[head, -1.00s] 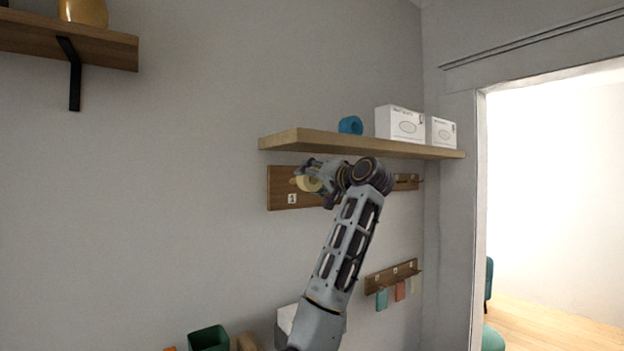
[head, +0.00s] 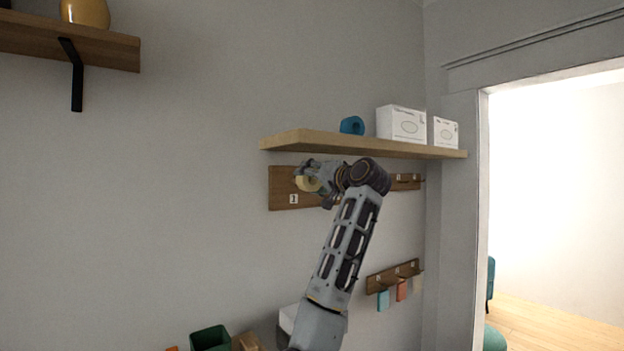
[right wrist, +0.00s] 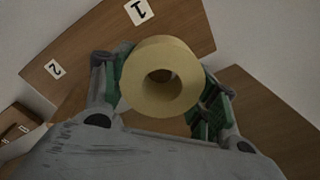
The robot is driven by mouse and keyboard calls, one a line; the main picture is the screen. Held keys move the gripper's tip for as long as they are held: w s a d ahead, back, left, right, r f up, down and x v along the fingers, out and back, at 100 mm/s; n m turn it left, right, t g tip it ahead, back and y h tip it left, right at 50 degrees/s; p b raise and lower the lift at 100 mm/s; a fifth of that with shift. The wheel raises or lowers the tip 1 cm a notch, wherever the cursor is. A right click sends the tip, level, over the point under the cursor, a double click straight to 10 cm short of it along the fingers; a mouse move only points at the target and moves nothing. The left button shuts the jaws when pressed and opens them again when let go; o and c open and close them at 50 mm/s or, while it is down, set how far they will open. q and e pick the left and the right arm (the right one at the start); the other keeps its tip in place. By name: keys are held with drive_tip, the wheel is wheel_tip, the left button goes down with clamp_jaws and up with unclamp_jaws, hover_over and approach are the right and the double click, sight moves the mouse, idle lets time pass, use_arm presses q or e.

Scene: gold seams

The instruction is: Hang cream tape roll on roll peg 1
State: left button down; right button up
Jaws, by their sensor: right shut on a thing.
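The cream tape roll (right wrist: 138,95) is between the fingers of my right gripper (right wrist: 161,95), its hole facing the wrist camera. In the head view the roll (head: 306,184) shows as a small cream piece at my right gripper (head: 318,178), in front of the wooden peg board (head: 282,202) near label 1. My right gripper is shut on the roll. Label 1 (right wrist: 139,11) shows on the board just above the roll in the wrist view. Roll peg 1 is not clearly visible; I cannot tell whether the roll is around it. My left gripper is out of view.
A wooden shelf (head: 300,141) juts out just above the peg board, bearing a blue tape roll (head: 352,125) and two white boxes (head: 401,124). A lower board (head: 378,282) with hanging tags is below.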

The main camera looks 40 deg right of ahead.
drive_tip(key=shift+w+d+f+p, duration=0.15)
drive_tip(key=shift+w+p, duration=0.45)
drive_tip(key=shift+w, duration=1.3)
idle(2.4)
drive_tip(key=shift+w+d+f, duration=0.15)
drive_tip(key=shift+w+f, duration=0.1)
drive_tip(key=shift+w, duration=0.3)
idle(1.0)
idle(0.7)
drive_tip(key=o, duration=1.1)
drive_tip(key=shift+s, duration=0.2)
